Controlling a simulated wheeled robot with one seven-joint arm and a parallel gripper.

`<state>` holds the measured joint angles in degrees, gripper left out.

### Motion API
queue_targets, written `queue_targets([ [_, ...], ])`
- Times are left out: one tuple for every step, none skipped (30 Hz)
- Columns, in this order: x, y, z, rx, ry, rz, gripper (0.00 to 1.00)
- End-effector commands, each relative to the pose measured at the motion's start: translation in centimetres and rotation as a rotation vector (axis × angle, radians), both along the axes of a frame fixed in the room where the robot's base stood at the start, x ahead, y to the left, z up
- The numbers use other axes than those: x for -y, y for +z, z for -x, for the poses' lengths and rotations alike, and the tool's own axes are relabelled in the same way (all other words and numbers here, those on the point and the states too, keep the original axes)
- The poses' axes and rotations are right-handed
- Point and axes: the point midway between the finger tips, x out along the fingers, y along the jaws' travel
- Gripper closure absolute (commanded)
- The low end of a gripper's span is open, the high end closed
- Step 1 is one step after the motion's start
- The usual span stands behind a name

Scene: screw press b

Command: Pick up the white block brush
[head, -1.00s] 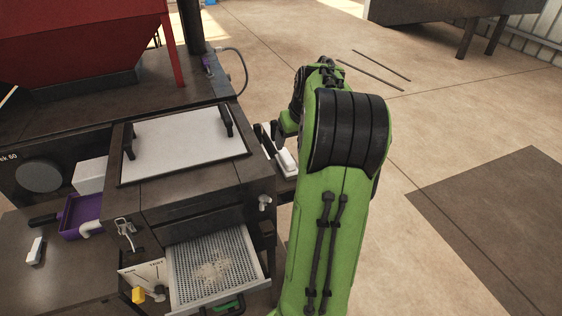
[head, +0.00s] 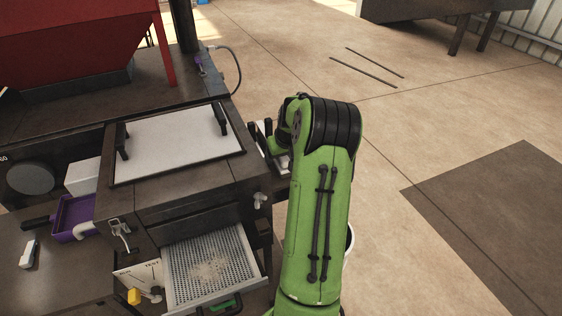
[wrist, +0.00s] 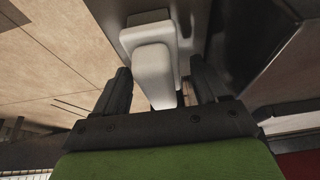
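The white block brush (wrist: 152,62), a pale block with a narrower handle-like part, is in the wrist view beside a dark metal face. My gripper (wrist: 160,68) is open, with one black finger on each side of the narrower part. Gaps show between the fingers and the white surface, so it is not gripped. In the head view my green arm reaches to the right side of the press and hides most of the brush and my fingers; only a white sliver (head: 284,163) shows there.
The dark press body (head: 180,195) with a white lid plate (head: 172,143) stands left of my arm. A perforated drawer (head: 210,268) is pulled out at its front. A purple tray (head: 72,217) and a small white block (head: 29,254) are on the left bench. Open floor lies right.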

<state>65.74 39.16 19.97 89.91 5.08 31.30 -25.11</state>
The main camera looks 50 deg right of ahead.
Motion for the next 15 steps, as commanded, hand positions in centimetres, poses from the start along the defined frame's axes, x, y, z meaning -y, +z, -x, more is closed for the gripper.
queue_targets([
  [-0.01,0.01,0.01,0.000,0.000,0.000,0.36],
  [-0.01,0.01,0.01,0.000,0.000,0.000,0.41],
  [0.00,0.01,0.02,0.000,0.000,0.000,0.47],
  [0.00,0.00,0.02,0.000,0.000,0.000,0.51],
  [0.00,0.01,0.03,0.000,0.000,0.000,0.56],
  [0.00,0.01,0.03,0.000,0.000,0.000,0.62],
  [0.00,0.01,0.03,0.000,0.000,0.000,0.67],
  [0.00,0.01,0.03,0.000,0.000,0.000,0.71],
  [0.00,0.01,0.03,0.000,0.000,0.000,0.78],
  [0.00,0.01,0.03,0.000,0.000,0.000,0.82],
  [-0.01,0.02,0.03,0.000,0.000,0.000,0.86],
  [0.00,0.05,0.01,0.000,0.000,0.000,0.86],
  [0.00,0.05,0.01,0.001,0.000,0.001,0.86],
  [0.00,0.05,0.01,0.001,0.000,0.001,0.86],
  [0.00,0.05,0.01,0.001,0.000,0.001,0.86],
])
